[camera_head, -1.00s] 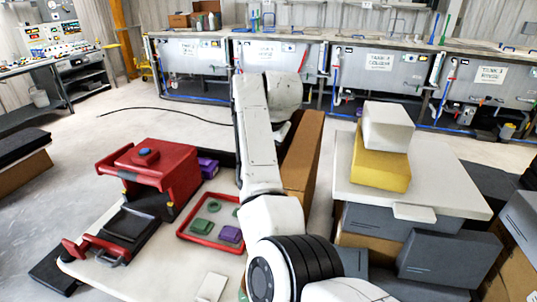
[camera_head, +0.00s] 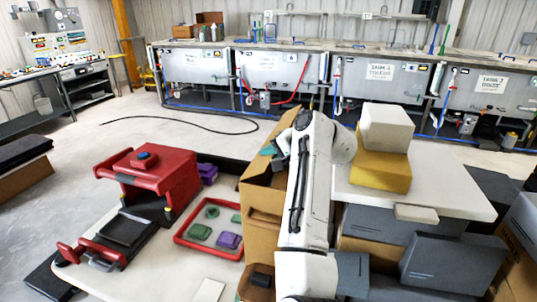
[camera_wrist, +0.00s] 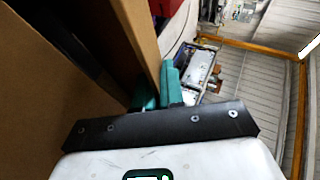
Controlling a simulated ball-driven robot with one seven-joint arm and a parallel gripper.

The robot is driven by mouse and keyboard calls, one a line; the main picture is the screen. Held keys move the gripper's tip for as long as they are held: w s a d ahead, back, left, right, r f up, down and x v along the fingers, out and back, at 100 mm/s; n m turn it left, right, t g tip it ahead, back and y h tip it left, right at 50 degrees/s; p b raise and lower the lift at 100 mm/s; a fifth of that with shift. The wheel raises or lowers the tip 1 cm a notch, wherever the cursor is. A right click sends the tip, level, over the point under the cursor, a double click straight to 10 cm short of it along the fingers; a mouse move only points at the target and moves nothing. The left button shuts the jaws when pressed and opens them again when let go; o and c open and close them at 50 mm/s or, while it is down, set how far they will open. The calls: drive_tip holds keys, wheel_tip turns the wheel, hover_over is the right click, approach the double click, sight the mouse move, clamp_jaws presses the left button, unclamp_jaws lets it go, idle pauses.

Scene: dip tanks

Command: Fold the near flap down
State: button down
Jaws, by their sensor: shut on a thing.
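A tall brown cardboard box (camera_head: 262,212) stands between the white table and the grey boxes, partly behind my arm. Its upper part is open, with raised panels and a dark inside. My gripper (camera_head: 269,150) is at the box's upper part; its teal fingertips just show there. In the wrist view the teal fingers (camera_wrist: 158,88) stand on either side of a cardboard panel (camera_wrist: 128,38), shut on it. I take this panel for a flap; I cannot tell for sure whether it is the near one. Another cardboard face (camera_wrist: 45,90) fills the left of the wrist view.
A red tray (camera_head: 212,250) with several green and purple pieces and a red press (camera_head: 165,172) are on the white table (camera_head: 160,285). To the right, yellow (camera_head: 380,170) and white blocks sit on a white top (camera_head: 445,190) beside grey boxes. Tanks line the back.

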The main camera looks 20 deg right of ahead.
drive_tip(key=shift+d, duration=0.1)
idle(0.3)
drive_tip(key=c, duration=1.3)
unclamp_jaws()
drive_tip(key=b+v, duration=0.1)
drive_tip(key=v, duration=0.9)
drive_tip(key=shift+s+d+b, duration=0.2)
drive_tip(key=shift+s+b, duration=0.15)
drive_tip(key=shift+b, duration=0.05)
drive_tip(key=shift+c, duration=0.2)
